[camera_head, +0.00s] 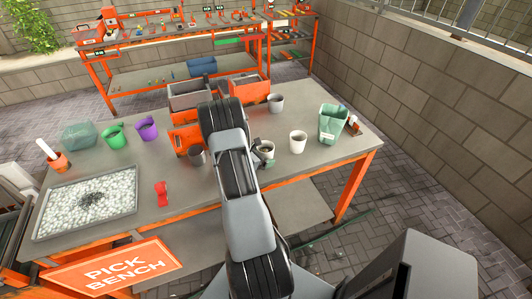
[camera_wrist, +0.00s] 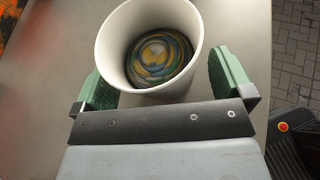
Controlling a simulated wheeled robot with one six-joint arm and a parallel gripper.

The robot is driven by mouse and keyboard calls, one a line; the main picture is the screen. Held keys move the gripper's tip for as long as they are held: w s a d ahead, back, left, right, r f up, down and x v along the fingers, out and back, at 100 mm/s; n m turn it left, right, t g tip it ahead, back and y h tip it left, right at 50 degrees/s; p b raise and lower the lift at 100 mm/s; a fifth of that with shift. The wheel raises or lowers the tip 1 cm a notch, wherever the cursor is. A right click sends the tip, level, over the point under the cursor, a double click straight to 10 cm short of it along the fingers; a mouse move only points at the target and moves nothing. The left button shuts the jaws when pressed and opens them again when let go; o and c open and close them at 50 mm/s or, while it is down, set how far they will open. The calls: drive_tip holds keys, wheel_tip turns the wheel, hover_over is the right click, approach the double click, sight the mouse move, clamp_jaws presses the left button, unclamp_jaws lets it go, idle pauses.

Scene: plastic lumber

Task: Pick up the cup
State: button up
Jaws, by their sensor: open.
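A white cup (camera_wrist: 113,52) stands open end up in the wrist view, with blurred multicoloured contents at its bottom. My gripper (camera_wrist: 160,78) is open, with one green pad to the left of the cup and one to the right. A gap shows at the right pad; the left pad sits close to the wall, and I cannot tell if it touches.
Orange bins (camera_head: 250,90) stand behind my arm. Green (camera_head: 115,135) and purple (camera_head: 147,129) cups stand left.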

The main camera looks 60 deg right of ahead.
drive_tip(key=shift+s+d+f, duration=0.1)
drive_tip(key=shift+d+f, duration=0.05)
drive_tip(key=shift+d, duration=0.15)
drive_tip(key=c, duration=1.1)
